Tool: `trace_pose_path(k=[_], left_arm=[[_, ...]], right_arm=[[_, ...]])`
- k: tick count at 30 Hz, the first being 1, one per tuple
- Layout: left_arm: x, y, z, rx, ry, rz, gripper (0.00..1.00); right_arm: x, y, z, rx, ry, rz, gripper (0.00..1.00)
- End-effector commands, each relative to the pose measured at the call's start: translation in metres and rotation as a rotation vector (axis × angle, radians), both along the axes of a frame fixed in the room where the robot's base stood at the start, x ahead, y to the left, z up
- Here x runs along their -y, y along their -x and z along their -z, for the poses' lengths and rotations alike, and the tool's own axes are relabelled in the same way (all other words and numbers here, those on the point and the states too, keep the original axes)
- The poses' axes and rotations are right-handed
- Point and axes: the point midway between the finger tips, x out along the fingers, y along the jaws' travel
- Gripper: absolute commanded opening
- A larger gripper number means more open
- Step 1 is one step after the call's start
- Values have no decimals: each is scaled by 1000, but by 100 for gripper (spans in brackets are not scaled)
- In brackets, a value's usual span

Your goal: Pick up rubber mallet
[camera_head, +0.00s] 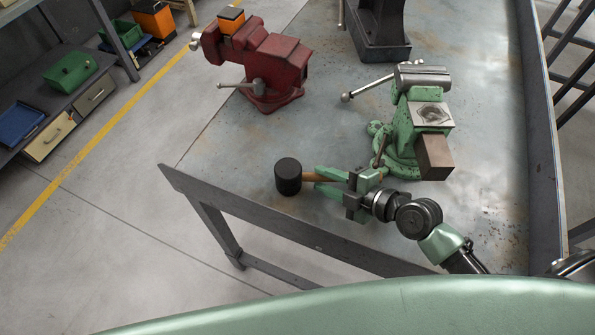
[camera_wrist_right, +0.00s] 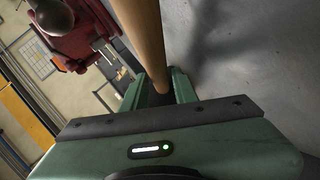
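The rubber mallet has a black head (camera_head: 288,176) and a wooden handle (camera_head: 312,177). It is at the front left part of the workbench, with the handle pointing right. My right gripper (camera_head: 316,181) comes in from the right, its two green fingers apart along the handle, which lies between them. In the right wrist view the handle (camera_wrist_right: 143,38) runs down from the top to the gap between the fingers (camera_wrist_right: 158,82). The gripper body hides part of the handle. I cannot tell whether a finger touches it. My left gripper is not in view.
The workbench (camera_head: 330,110) carries a green vise (camera_head: 408,130) just behind my right gripper, with a bar sticking out to the left. A red vise (camera_head: 270,65) stands at the left edge, and a dark press base (camera_head: 380,40) at the back. The bench middle is clear.

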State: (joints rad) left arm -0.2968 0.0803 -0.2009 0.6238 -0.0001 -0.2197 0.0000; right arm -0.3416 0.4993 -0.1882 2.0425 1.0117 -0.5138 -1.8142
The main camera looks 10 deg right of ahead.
Motion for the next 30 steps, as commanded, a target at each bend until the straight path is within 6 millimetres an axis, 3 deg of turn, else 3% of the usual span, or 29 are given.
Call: trace_pose_path(k=[4,13,14,17,30], left_arm=[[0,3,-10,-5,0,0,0],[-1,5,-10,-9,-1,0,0],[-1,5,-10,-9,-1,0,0],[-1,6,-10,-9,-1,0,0],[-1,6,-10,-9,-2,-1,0]], right_arm=[[-12,-14,5,0,-2,2,29],[-16,-17,10,0,2,-1,29],[-16,-17,10,0,2,-1,26],[-16,-17,10,0,2,0,0],[-16,-17,10,0,1,-1,0]])
